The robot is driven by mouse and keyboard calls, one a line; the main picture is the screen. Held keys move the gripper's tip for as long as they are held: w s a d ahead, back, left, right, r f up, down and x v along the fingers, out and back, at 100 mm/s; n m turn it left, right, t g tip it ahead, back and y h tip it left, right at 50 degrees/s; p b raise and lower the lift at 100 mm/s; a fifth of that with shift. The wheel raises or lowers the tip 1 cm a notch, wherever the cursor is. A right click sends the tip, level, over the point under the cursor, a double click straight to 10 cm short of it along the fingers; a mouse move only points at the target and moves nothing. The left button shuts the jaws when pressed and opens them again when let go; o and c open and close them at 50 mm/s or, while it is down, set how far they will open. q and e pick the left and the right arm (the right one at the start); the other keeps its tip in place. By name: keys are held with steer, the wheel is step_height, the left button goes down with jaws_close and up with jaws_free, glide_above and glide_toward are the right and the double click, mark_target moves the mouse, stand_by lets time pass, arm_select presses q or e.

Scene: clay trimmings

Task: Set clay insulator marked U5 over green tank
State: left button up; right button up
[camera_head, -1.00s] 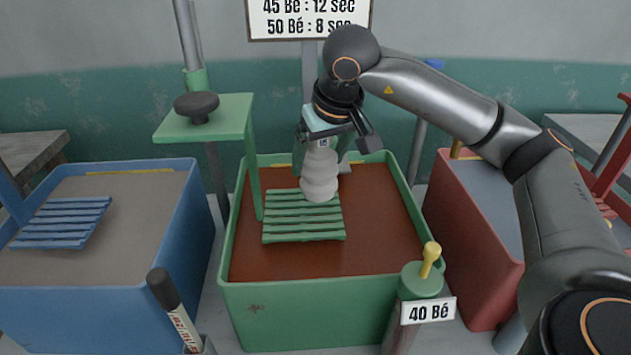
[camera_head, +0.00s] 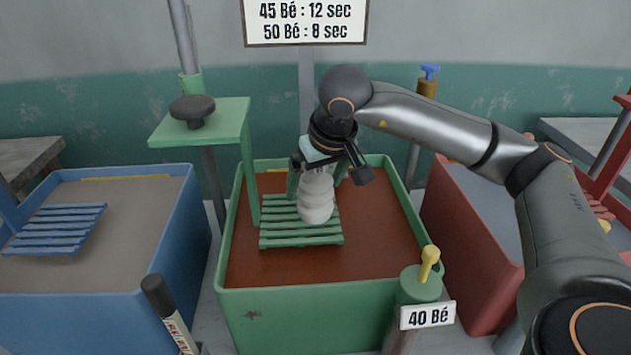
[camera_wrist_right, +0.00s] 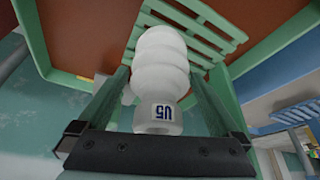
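The white ribbed clay insulator (camera_head: 316,200) is over the green slatted rack (camera_head: 300,239) of the green tank (camera_head: 318,290), which holds brown liquid. My right gripper (camera_head: 318,178) is around the insulator's upper part from above. In the right wrist view the insulator (camera_wrist_right: 161,75) shows a blue U5 mark and sits between the fingers of my right gripper (camera_wrist_right: 160,105), with the rack (camera_wrist_right: 195,28) beyond it. I cannot tell whether its bottom touches the rack. My left gripper is not in view.
A blue tank (camera_head: 85,300) with a blue rack stands at left, a red tank (camera_head: 465,245) at right. A green stand (camera_head: 205,122) with a dark knob rises at the green tank's back left. A sign reading 40 Bé (camera_head: 428,315) is at the front. A marker (camera_head: 168,312) stands front left.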

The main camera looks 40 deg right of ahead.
steer(key=shift+r, duration=0.1)
steer(key=shift+r, duration=0.3)
arm_select(q)
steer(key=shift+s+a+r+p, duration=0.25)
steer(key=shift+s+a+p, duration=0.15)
steer(key=shift+p, duration=0.4)
arm_select(e)
steer(key=v, duration=1.1)
steer(key=shift+s+r, duration=0.2)
